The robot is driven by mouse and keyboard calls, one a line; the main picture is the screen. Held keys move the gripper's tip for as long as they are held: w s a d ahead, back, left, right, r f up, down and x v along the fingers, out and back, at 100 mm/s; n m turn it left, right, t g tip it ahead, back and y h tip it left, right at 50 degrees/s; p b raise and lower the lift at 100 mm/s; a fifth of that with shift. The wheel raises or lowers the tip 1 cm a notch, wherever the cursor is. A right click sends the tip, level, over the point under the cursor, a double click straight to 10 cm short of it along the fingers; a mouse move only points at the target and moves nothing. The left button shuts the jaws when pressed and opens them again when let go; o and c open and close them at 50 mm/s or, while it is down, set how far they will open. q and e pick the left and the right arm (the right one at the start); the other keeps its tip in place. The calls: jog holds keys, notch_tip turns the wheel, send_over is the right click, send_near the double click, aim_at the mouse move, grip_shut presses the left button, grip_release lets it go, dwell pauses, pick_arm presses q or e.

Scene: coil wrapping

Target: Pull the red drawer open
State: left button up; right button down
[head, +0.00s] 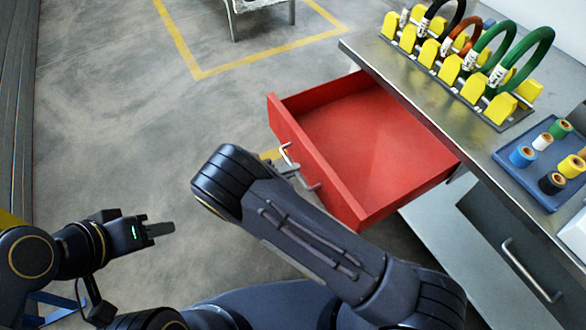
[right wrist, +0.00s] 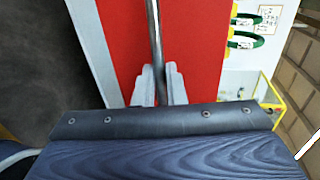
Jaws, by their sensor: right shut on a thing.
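The red drawer (head: 372,128) is pulled well out of the metal workbench in the head view. Its inside looks empty. My right gripper (right wrist: 158,82) is shut on the metal bar handle (right wrist: 154,35) of the drawer, with one finger on each side of the bar. In the head view, my right forearm hides part of the grip, and the handle's ends (head: 285,153) show on the drawer front. My left gripper (head: 158,228) hangs over the floor at the left, away from the drawer. I cannot tell whether its fingers are apart.
The workbench (head: 450,115) carries a rack (head: 462,75) with several coloured coils and a blue tray (head: 540,165) of tape rolls. A grey lower drawer with a handle (head: 530,272) is closed. The floor (head: 120,120) left of the red drawer is clear.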

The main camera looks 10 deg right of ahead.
jog(key=c, duration=1.5)
grip_release()
jog(key=v, duration=0.7)
jog(key=shift+s+a, duration=0.15)
jog(key=shift+a, duration=0.2)
